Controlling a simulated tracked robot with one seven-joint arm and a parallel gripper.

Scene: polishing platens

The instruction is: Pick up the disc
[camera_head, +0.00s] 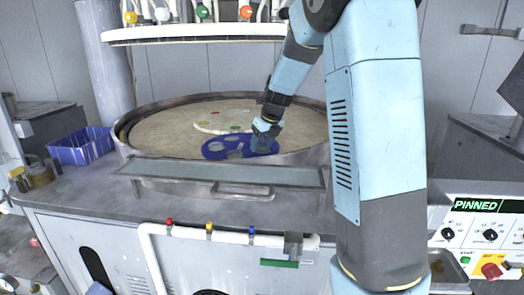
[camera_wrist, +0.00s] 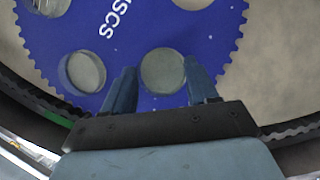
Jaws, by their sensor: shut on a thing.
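A grey round disc (camera_wrist: 163,71) shows between the fingertips of my gripper (camera_wrist: 161,76) in the wrist view. The fingers are apart, one on each side of it, and closed on it. Under it lies a blue toothed plate (camera_wrist: 115,40) with round holes and white lettering. In the head view the blue plate (camera_head: 214,148) lies on the beige platen (camera_head: 165,135), toward its front. My gripper (camera_head: 265,140) is low over its right part and hides some of it; the disc cannot be made out there.
A pale round plate with coloured spots (camera_head: 222,116) lies behind the blue one. A raised metal rim (camera_head: 125,140) surrounds the platen. A blue bin (camera_head: 80,148) stands at left. A white overhead ring (camera_head: 195,33) hangs behind. A control panel (camera_head: 485,235) is at right.

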